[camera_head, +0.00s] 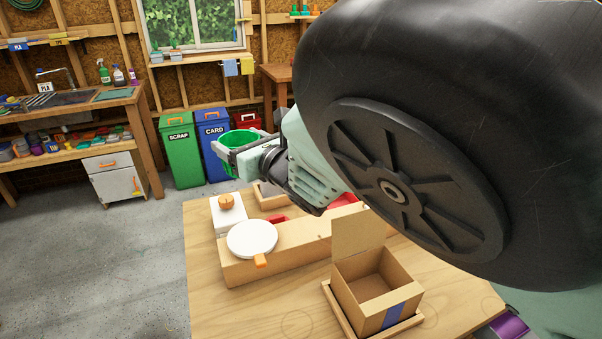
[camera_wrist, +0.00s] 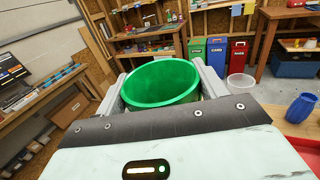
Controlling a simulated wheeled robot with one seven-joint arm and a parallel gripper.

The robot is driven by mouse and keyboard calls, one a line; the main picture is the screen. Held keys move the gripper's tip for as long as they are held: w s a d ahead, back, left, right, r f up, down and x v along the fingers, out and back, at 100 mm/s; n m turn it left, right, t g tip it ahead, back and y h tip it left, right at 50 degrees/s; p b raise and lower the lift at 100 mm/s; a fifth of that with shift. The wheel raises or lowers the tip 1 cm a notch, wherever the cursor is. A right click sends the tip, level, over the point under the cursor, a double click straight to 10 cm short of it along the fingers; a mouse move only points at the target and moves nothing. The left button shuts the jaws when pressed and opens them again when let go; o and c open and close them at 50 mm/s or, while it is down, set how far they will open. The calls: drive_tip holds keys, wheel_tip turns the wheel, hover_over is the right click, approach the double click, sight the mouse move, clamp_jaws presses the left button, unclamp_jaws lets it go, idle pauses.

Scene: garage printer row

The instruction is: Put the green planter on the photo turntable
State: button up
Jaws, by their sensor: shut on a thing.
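The green planter (camera_head: 240,137) is held up in the air at the end of my arm, its round open rim facing up. It also shows in the wrist view (camera_wrist: 162,82) between the two grey fingers. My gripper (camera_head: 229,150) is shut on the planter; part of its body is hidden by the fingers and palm.
A blue vase (camera_wrist: 301,108) shows at right in the wrist view.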

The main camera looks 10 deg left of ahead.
drive_tip(key=b, duration=0.9)
hover_over(252, 236)
wheel_tip(252, 236, down, 10)
wheel_tip(252, 236, down, 10)
drive_tip(key=shift+w+f+p, duration=0.1)
drive_tip(key=shift+p, duration=1.1)
drive_tip(key=o, duration=1)
drive_tip(key=b+v, duration=0.2)
drive_tip(key=v, duration=1)
